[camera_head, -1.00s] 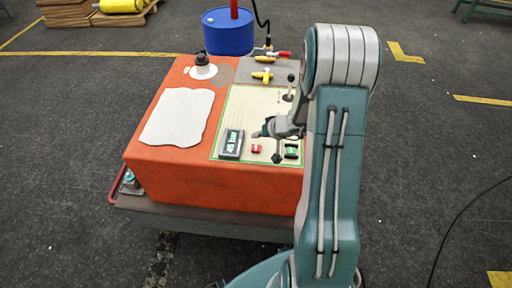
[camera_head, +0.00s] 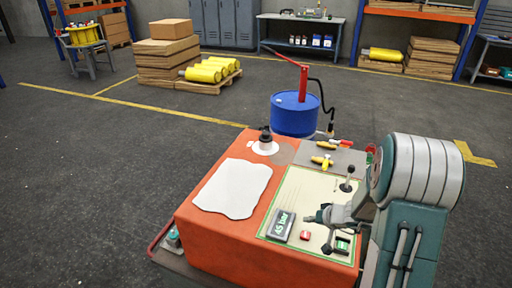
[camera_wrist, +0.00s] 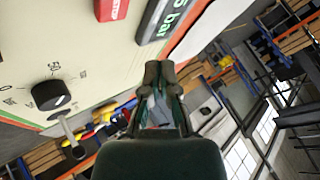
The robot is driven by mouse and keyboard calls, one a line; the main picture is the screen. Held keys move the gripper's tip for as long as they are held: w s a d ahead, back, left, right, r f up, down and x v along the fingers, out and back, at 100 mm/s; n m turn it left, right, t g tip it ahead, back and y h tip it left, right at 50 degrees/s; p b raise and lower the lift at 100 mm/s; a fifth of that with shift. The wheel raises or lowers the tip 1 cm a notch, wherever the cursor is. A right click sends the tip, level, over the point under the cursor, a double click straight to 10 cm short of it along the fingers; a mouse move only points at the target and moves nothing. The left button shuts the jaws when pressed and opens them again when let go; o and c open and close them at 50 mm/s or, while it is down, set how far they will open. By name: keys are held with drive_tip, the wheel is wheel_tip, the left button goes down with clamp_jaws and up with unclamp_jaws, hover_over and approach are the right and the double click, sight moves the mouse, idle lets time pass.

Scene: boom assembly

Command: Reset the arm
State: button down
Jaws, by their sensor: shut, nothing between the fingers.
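My gripper (camera_head: 318,217) is above the control panel (camera_head: 293,196) on the orange bench, near a "45 bar" display (camera_head: 281,226) and a red button (camera_head: 305,235). In the wrist view its fingers (camera_wrist: 160,72) are together with nothing between them. The wrist view also shows the display (camera_wrist: 160,18), the red button (camera_wrist: 112,8) and a black knob (camera_wrist: 50,95) on the panel. A small lever (camera_head: 347,184) stands behind my arm's end.
A blue drum (camera_head: 294,115) with a red pump handle stands behind the orange bench (camera_head: 218,228). Yellow-handled valves (camera_head: 322,161), a white sheet (camera_head: 232,188) and a black-capped fitting (camera_head: 265,143) are on the bench. Pallets with yellow cylinders (camera_head: 208,72) stand at the back left. Floor to the left is open.

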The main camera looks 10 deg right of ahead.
drive_tip(key=s+a+r+n+g, duration=0.2)
drive_tip(key=s+a+r, duration=0.3)
drive_tip(key=a+r, duration=0.25)
drive_tip(key=s+a+r+n+g, duration=0.1)
drive_tip(key=s+a+r, duration=0.4)
drive_tip(key=r, duration=0.4)
drive_tip(key=s+a+r+h, duration=0.1)
drive_tip(key=s+r+h, duration=0.1)
drive_tip(key=s+r, duration=0.2)
drive_tip(key=s+a+r+h, duration=0.1)
drive_tip(key=s+r+h, duration=0.1)
drive_tip(key=s, duration=0.9)
drive_tip(key=shift+r+t+h, duration=0.4)
drive_tip(key=shift+r, duration=0.45)
drive_tip(key=shift+a, duration=0.1)
